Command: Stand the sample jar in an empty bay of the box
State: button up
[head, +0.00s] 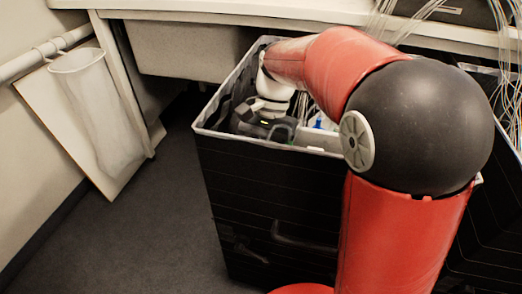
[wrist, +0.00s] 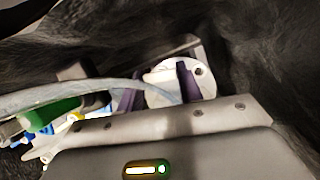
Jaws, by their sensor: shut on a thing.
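The sample jar (wrist: 160,72) shows in the wrist view as a pale round top between two dark fingers. My gripper (wrist: 158,90) is shut on it. In the head view my gripper (head: 262,128) is down inside the left part of the black box (head: 265,190), below its pale rim. The jar cannot be made out there, hidden by the gripper and box wall. I cannot tell which bay the jar is over, or whether it touches the floor of the box.
A pale divider (head: 318,140) and small blue-and-white items (head: 322,122) are in the box right of my gripper. Green and blue pieces (wrist: 60,112) and a clear tube (wrist: 80,92) lie left of the jar in the wrist view. A bench (head: 200,14) runs behind.

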jog(key=o, duration=1)
jog(key=shift+f, duration=0.1)
